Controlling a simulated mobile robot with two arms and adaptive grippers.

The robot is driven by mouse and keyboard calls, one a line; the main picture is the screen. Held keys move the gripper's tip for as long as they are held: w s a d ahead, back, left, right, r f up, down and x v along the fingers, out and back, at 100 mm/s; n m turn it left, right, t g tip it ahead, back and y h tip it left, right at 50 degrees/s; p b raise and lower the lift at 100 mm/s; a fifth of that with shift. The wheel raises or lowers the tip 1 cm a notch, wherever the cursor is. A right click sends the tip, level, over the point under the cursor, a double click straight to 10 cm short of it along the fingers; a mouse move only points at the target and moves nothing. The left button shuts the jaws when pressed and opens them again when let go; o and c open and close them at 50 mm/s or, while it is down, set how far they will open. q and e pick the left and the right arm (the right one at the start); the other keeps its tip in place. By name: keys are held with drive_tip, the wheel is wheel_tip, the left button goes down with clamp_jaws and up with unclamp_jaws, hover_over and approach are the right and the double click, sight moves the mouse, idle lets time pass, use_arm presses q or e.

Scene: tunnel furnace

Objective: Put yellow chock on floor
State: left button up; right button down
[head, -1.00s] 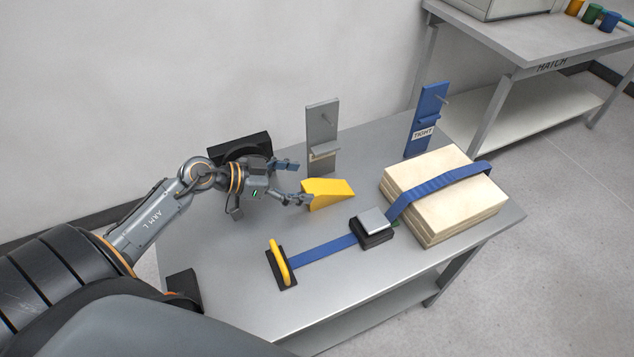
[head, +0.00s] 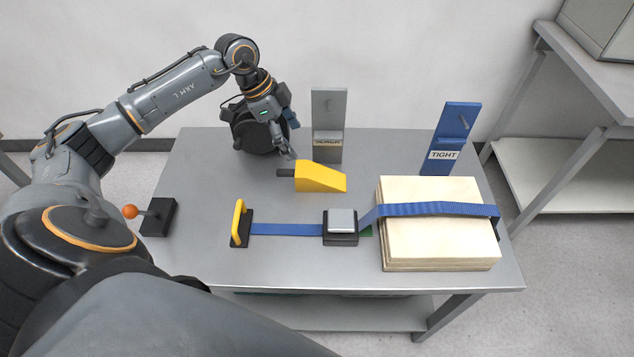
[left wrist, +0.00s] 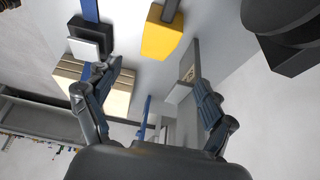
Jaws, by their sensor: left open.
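The yellow chock (head: 320,177) is a wedge with a dark grip at its left end. It lies on the grey metal table, in front of the grey upright plate. It also shows at the top of the left wrist view (left wrist: 161,36). My left gripper (head: 288,142) is above and just behind the chock's left end, apart from it as far as I can tell. In the left wrist view its two fingers (left wrist: 158,85) are spread with nothing between them. The floor (head: 560,290) shows at the right of the table. My right gripper is not in view.
A blue strap (head: 290,229) runs from a yellow handle (head: 238,222) through a buckle (head: 341,222) over stacked boards (head: 435,235). A grey plate (head: 327,115) and a blue plate marked TIGHT (head: 455,130) stand behind. An orange-knobbed lever (head: 131,211) is at left. Another bench (head: 560,165) stands right.

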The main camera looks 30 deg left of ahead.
sight(310, 169)
use_arm(q)
drive_tip(key=x, duration=0.7)
drive_tip(key=shift+a+f, duration=0.2)
drive_tip(key=shift+f, duration=0.25)
drive_tip(key=shift+d+f+p, duration=0.25)
drive_tip(key=shift+f+p, duration=0.05)
drive_tip(key=shift+f, duration=0.15)
drive_tip(key=x, duration=0.5)
drive_tip(key=shift+s+p, duration=0.1)
drive_tip(key=shift+p, duration=0.25)
drive_tip(key=shift+r, duration=0.1)
clamp_jaws()
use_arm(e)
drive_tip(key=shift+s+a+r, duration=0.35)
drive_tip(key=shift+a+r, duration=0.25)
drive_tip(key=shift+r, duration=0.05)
use_arm(q)
drive_tip(key=shift+r, duration=0.1)
